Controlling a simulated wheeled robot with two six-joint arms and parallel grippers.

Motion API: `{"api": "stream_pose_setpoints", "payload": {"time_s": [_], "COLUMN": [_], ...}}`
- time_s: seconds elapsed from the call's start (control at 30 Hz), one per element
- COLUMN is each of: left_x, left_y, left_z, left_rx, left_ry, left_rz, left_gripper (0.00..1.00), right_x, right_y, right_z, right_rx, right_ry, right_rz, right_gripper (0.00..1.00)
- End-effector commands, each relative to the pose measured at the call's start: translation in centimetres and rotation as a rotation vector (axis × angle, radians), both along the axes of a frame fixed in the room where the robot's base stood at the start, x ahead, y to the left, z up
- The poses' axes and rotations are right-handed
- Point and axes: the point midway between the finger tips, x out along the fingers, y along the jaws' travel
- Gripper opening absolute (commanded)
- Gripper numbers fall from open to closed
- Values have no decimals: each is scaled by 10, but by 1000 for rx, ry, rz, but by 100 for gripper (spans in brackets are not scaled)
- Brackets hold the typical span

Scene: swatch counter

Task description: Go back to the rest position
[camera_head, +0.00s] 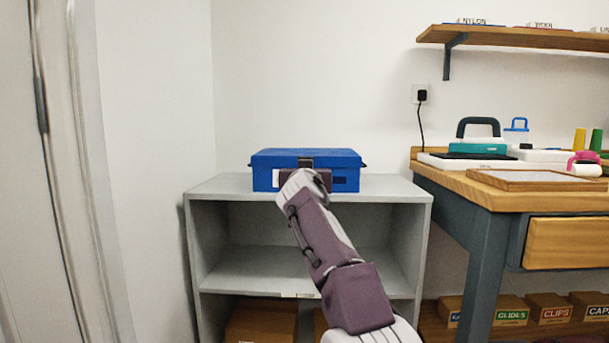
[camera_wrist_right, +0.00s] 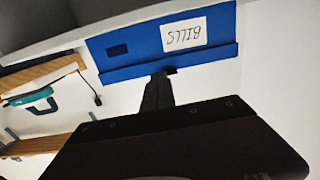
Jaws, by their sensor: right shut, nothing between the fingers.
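A blue box (camera_head: 264,178) stands on top of a grey shelf unit (camera_head: 400,188), and its lid looks closed. In the right wrist view, which is upside down, the box (camera_wrist_right: 140,48) shows a white label reading BILLS. My right gripper (camera_head: 305,163) is at the front of the box, near the middle of its lid edge. In the wrist view its shut fingers (camera_wrist_right: 160,85) point at the lid edge with nothing held. I cannot tell whether they touch the box. My right arm hides part of the box front. My left gripper is out of view.
A wooden-topped counter (camera_head: 455,184) with several items stands at right, close beside the shelf unit. A wall shelf (camera_head: 520,38) hangs above it. Labelled cartons (camera_head: 548,308) sit below. The wall area above the box is clear.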

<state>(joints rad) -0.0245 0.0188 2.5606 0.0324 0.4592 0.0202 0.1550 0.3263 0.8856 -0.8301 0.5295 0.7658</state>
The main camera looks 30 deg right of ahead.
Motion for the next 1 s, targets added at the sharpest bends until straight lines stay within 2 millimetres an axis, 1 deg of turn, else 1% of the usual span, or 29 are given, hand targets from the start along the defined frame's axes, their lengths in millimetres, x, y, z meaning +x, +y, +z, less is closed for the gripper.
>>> {"api": "stream_pose_setpoints", "payload": {"time_s": [0.27,0.33,0.37,0.47,0.5,0.53,0.57,0.6,0.67,0.7,0.77,0.8,0.87,0.9,0.97,1.0], "left_x": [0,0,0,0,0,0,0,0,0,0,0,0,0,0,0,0], "left_y": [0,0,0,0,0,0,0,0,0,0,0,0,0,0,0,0], "left_z": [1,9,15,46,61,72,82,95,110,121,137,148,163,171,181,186], "left_rx": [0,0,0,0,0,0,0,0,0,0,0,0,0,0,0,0], "left_ry": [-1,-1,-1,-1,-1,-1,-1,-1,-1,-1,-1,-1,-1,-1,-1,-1], "left_rz": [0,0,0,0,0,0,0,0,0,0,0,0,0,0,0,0], "left_gripper": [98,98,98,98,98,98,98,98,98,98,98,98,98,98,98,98], "right_x": [-1,0,-1,-6,-6,-4,-3,-1,-2,-5,-15,-26,-50,-70,-105,-130], "right_y": [0,2,5,18,25,31,37,46,60,69,85,95,112,122,136,144], "right_z": [3,12,20,61,68,66,60,45,18,-3,-37,-64,-106,-134,-176,-200], "right_rx": [-3,-4,-4,-7,-3,10,28,61,106,134,175,203,246,273,311,334], "right_ry": [-4,-6,-8,-26,-4,24,60,115,203,269,378,463,594,683,812,890], "right_rz": [1,5,9,31,43,56,69,90,119,138,167,187,215,234,257,271], "right_gripper": [0,0,0,0,0,0,0,0,0,0,0,0,0,0,0,0]}}
